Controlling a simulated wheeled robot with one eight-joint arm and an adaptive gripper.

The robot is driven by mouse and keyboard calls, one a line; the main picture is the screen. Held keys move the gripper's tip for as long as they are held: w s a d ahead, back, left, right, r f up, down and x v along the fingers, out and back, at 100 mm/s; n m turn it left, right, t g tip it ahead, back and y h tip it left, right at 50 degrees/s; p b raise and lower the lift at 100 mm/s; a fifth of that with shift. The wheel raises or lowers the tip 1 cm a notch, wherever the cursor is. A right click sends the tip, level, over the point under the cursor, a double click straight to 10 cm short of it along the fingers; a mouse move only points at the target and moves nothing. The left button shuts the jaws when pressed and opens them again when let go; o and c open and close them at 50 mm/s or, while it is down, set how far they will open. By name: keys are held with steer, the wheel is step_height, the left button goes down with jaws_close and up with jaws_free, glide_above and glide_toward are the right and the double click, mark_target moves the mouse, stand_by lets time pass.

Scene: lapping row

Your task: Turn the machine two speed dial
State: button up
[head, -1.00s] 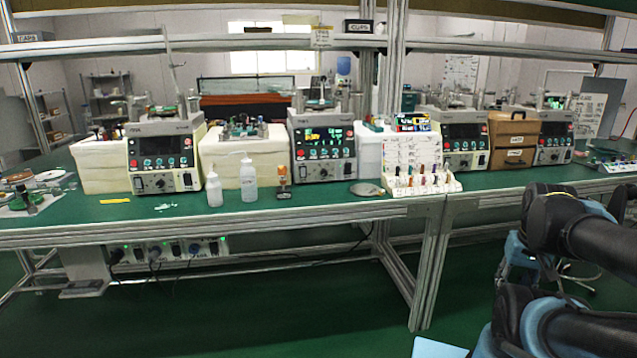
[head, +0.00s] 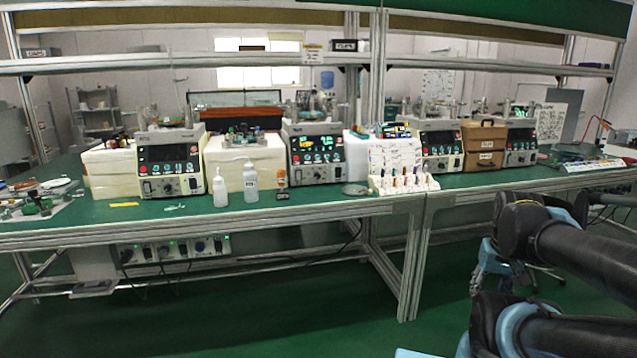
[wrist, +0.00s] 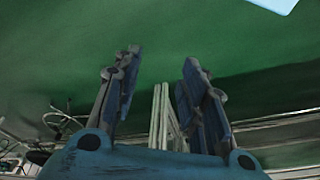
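Several grey machines with dark front panels stand in a row on the green bench. The second from the left (head: 304,153) has lit green and yellow digits on its display. A small round knob (head: 320,174) sits low on its front panel; its setting is too small to read. The leftmost machine (head: 170,164) has a similar front. My gripper (wrist: 162,58) shows in the wrist view with its two blue fingers apart and nothing between them. It is over green floor, away from the machines. My arm fills the lower right of the head view.
Two white bottles (head: 250,182) and a small orange-capped bottle (head: 281,178) stand before the second machine. A white rack of coloured tools (head: 403,182) is to its right. The bench's front edge (head: 210,210) runs across; the green floor (head: 280,310) before it looks clear.

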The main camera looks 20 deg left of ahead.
steer(key=w+r+n+t+h, duration=0.2)
steer(key=w+r+n, duration=0.2)
steer(key=w, duration=0.6)
steer(key=w+r+n+t+h, duration=0.1)
steer(key=w+r+n+t, duration=0.3)
steer(key=w, duration=0.5)
steer(key=w+a+r+n+t, duration=0.35)
steer(key=w+a+n, duration=0.65)
steer(key=w, duration=0.6)
steer(key=n+t+y, duration=0.4)
steer(key=n+y, duration=0.8)
steer(key=n, duration=0.9)
glide_toward(318, 177)
steer(key=x, duration=0.8)
steer(key=shift+w+a, duration=0.1)
steer(key=shift+c, duration=0.5)
